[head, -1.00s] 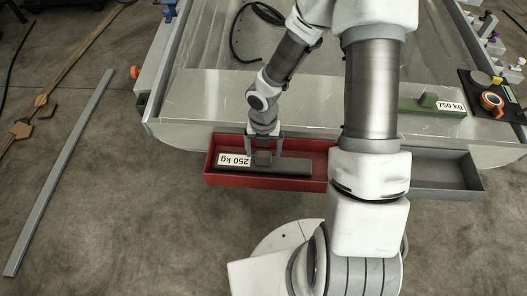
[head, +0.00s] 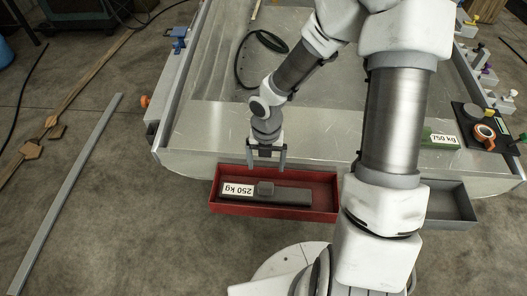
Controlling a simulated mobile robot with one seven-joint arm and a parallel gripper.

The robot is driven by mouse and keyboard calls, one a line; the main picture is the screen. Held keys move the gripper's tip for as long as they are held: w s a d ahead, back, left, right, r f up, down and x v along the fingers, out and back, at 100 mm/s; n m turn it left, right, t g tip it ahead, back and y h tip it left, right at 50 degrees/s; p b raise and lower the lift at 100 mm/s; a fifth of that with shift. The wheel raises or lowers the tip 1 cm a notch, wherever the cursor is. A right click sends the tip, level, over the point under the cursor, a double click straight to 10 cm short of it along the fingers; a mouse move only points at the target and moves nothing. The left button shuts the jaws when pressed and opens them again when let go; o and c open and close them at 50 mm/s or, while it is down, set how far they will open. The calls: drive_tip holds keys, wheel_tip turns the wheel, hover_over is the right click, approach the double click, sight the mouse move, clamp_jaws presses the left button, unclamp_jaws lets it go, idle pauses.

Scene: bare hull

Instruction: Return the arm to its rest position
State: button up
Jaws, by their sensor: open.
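My gripper (head: 267,166) is open and empty, with its two fingers pointing down. It hangs at the back edge of the red tray (head: 272,210), above and behind the dark block. The dark block (head: 285,196) has a white "250 kg" label and a small raised knob. It lies flat in the red tray, apart from the fingers. My arm reaches from the right and hides the right end of the red tray.
A grey tray (head: 452,212) stands to the right, partly behind my arm. A green block (head: 436,138) labelled "750 kg" and orange tape (head: 484,133) lie on the metal table (head: 200,135). A black cable loop (head: 240,62) lies farther back. A long grey bar (head: 68,190) lies on the floor.

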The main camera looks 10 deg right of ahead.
drive_tip(key=s+d+r+m+t+h, duration=0.1)
drive_tip(key=d+r+m+t, duration=0.15)
drive_tip(key=r+m, duration=0.7)
drive_tip(key=s+d+r+m+t+h, duration=0.1)
drive_tip(key=d+r+m+h, duration=0.15)
drive_tip(key=r+m, duration=0.65)
drive_tip(key=s+a+r+m+t+y, duration=0.2)
drive_tip(key=s+r+m+y, duration=0.2)
drive_tip(key=s+r+m, duration=0.85)
wheel_tip(320, 180, up, 12)
drive_tip(key=m+p, duration=0.1)
drive_tip(key=p, duration=1.2)
drive_tip(key=shift+s+p, duration=0.15)
drive_tip(key=shift+p, duration=0.2)
drive_tip(key=shift+f+h, duration=0.15)
drive_tip(key=shift+h, duration=0.1)
drive_tip(key=c, duration=0.6)
drive_tip(key=shift+d+m, duration=0.2)
drive_tip(key=shift+m, duration=0.1)
drive_tip(key=shift+c, duration=0.4)
